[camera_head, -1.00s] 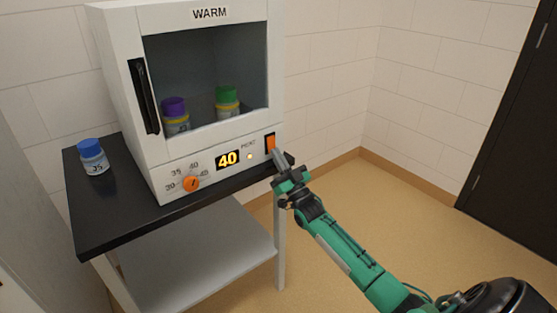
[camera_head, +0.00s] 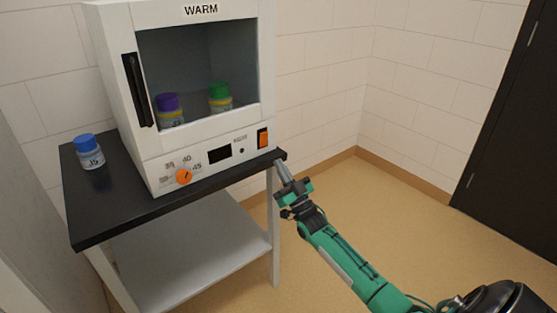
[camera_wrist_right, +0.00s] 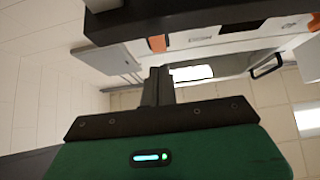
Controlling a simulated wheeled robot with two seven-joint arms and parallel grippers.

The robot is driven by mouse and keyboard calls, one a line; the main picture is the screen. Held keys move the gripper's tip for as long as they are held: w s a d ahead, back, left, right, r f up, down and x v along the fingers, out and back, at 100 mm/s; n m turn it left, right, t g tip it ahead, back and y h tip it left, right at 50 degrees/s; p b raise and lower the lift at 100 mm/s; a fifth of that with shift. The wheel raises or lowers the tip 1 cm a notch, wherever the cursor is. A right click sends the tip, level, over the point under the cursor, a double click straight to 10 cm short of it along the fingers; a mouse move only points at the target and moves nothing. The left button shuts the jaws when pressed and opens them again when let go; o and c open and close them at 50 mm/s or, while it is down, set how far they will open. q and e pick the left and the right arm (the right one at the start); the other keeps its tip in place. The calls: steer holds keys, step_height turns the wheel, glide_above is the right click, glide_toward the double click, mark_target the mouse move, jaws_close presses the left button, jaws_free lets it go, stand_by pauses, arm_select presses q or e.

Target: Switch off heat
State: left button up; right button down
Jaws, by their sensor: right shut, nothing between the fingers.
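The white warming cabinet marked WARM (camera_head: 160,163) stands on a black-topped bench. Its orange rocker switch (camera_head: 263,137) is at the right end of the front panel. The display (camera_head: 219,154) is dark and the small lamp (camera_head: 242,150) beside it is unlit. The orange dial (camera_head: 184,176) sits at the panel's left. My right gripper (camera_head: 281,168) is shut and empty, below and right of the switch and apart from it, by the bench's right corner. In the right wrist view the switch (camera_wrist_right: 158,43) shows beyond the shut fingers (camera_wrist_right: 158,82). My left gripper is out of view.
Jars with purple (camera_head: 168,103) and green (camera_head: 219,91) lids stand inside the cabinet behind its window. A blue-lidded jar (camera_head: 90,153) stands on the bench top (camera_head: 115,212) at left. A grey shelf (camera_head: 190,255) is below. Floor at right is clear.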

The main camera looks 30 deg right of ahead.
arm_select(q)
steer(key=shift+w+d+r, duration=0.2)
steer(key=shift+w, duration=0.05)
arm_select(e)
steer(key=w+f+v, duration=0.1)
steer(key=v, duration=0.5)
steer(key=shift+s+f, duration=0.3)
steer(key=shift+s, duration=0.1)
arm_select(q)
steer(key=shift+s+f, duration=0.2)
